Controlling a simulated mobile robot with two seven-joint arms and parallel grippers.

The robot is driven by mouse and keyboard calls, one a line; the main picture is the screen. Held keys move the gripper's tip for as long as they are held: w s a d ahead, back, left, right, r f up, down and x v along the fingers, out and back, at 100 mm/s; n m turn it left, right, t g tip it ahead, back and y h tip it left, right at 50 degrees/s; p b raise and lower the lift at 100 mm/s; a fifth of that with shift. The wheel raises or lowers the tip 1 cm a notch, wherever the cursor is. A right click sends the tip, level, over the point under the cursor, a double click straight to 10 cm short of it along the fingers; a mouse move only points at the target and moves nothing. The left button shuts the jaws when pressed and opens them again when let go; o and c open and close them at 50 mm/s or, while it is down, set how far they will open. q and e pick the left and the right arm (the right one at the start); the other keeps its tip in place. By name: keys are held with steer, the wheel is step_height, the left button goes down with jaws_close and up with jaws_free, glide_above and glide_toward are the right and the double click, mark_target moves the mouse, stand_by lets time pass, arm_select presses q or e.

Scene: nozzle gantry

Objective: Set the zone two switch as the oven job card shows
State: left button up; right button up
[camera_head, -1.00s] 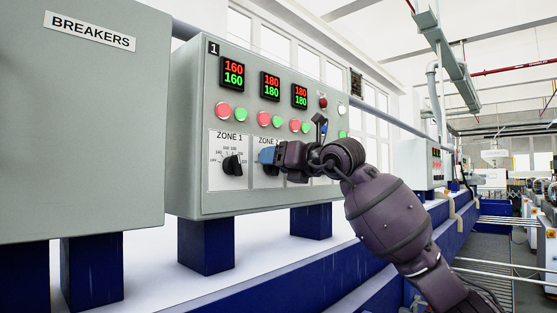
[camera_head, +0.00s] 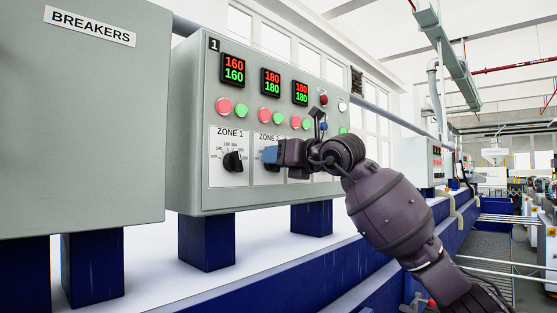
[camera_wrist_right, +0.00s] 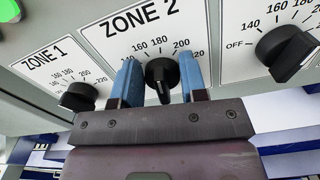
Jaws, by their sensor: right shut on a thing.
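The zone two switch (camera_wrist_right: 161,74) is a black rotary knob on a white dial plate marked ZONE 2 (camera_wrist_right: 140,24). In the wrist view it sits between the two blue fingertips of my right gripper (camera_wrist_right: 160,82), which is shut on it. The numbers 160, 180 and 200 show above the knob; I cannot tell surely which one it points at. In the head view my right gripper (camera_head: 272,157) covers this knob and most of its dial. No job card can be made out. My left gripper is not in view.
The zone 1 knob (camera_head: 232,161) is left of the gripper, and another knob (camera_wrist_right: 286,52) is on its right. Red and green buttons (camera_head: 241,110) and displays (camera_head: 271,82) are above. The breakers cabinet (camera_head: 80,140) stands at left.

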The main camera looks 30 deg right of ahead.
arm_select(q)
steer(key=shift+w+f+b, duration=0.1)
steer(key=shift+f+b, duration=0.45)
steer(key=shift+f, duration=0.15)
arm_select(e)
steer(key=shift+s+a+n, duration=0.1)
steer(key=shift+a+n, duration=0.05)
steer(key=shift+n, duration=1)
steer(key=shift+a+n, duration=0.1)
steer(key=shift+n, duration=1.05)
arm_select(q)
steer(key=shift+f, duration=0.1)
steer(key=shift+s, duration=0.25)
arm_select(e)
steer(key=o, duration=0.9)
arm_select(q)
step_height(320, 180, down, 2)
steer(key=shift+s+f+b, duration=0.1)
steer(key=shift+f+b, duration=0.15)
steer(key=shift+b, duration=0.7)
arm_select(e)
steer(key=v, duration=1.1)
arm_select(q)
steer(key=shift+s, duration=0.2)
